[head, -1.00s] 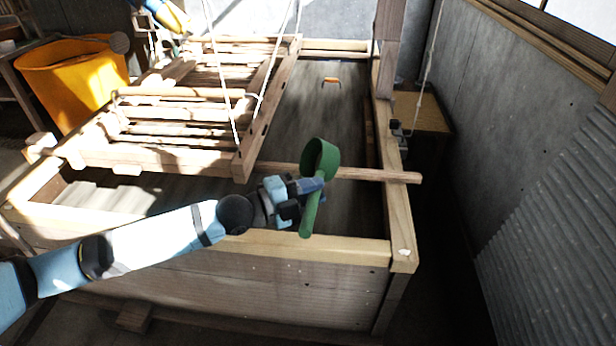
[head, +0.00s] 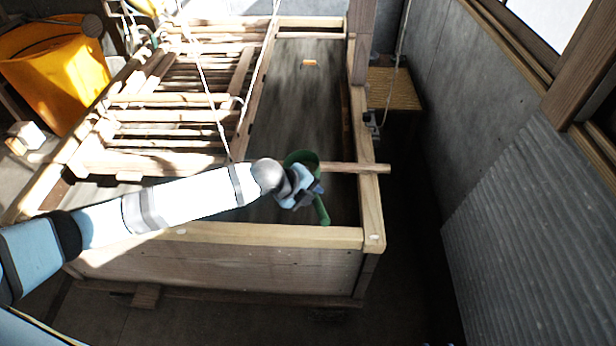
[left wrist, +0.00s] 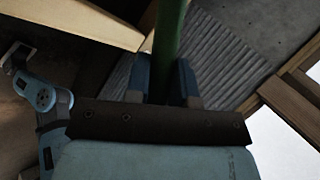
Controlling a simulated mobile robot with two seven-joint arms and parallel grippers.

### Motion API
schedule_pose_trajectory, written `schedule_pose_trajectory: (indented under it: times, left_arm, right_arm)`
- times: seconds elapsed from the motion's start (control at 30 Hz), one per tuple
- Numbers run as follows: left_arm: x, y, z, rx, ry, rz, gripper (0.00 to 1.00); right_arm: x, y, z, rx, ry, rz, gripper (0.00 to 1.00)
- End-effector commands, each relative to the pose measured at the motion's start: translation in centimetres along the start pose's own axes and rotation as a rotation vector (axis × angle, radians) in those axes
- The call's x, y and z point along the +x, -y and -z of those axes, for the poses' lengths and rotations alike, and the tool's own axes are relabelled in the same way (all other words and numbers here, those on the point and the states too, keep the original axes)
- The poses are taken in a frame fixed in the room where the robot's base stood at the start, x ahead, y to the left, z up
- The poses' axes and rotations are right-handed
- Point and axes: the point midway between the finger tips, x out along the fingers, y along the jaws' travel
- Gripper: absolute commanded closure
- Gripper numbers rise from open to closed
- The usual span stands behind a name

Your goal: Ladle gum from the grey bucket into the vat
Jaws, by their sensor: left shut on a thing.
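The green ladle (head: 322,212) is held by my left gripper (head: 308,190) in the head view, over the front right part of the wooden vat (head: 230,235). Its cup is partly hidden behind the gripper, and I cannot tell whether it holds gum. The handle points down toward the front rim. In the left wrist view the green handle (left wrist: 170,30) runs between the fingers of my left gripper (left wrist: 168,82). The vat's inside looks dark. No grey bucket can be made out. My right gripper is not in view.
A wooden slatted mould (head: 178,116) hangs on ropes over the vat's left side. A wooden bar (head: 350,167) crosses the right side. An orange tub (head: 55,75) stands at the far left. A wall with corrugated sheet (head: 530,215) bounds the right; floor between is dark.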

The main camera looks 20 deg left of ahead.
Motion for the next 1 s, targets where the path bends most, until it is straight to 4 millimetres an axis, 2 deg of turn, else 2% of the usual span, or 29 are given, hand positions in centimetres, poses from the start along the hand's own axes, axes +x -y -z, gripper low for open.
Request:
schedule_pose_trajectory:
  times: [0.03,0.17,0.23,0.47,0.7,1.0]
  left_arm:
    - [-0.5,0.9,0.1,0.008,0.010,-0.039,1.00]
    - [0.0,1.0,0.2,0.030,0.040,-0.166,1.00]
    - [0.1,0.8,0.1,0.034,0.046,-0.183,1.00]
    - [-2.0,2.6,0.2,0.032,0.044,-0.178,1.00]
    - [-2.9,3.4,0.3,0.032,0.044,-0.178,1.00]
    - [-2.9,3.4,0.3,0.031,0.044,-0.178,1.00]
  right_arm:
    - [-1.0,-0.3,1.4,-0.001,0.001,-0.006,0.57]
    - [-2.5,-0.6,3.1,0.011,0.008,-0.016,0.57]
    - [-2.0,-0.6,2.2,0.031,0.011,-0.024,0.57]
    - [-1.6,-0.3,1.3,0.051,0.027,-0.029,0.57]
    - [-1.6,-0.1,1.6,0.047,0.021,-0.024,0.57]
    - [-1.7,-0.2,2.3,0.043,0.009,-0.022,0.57]
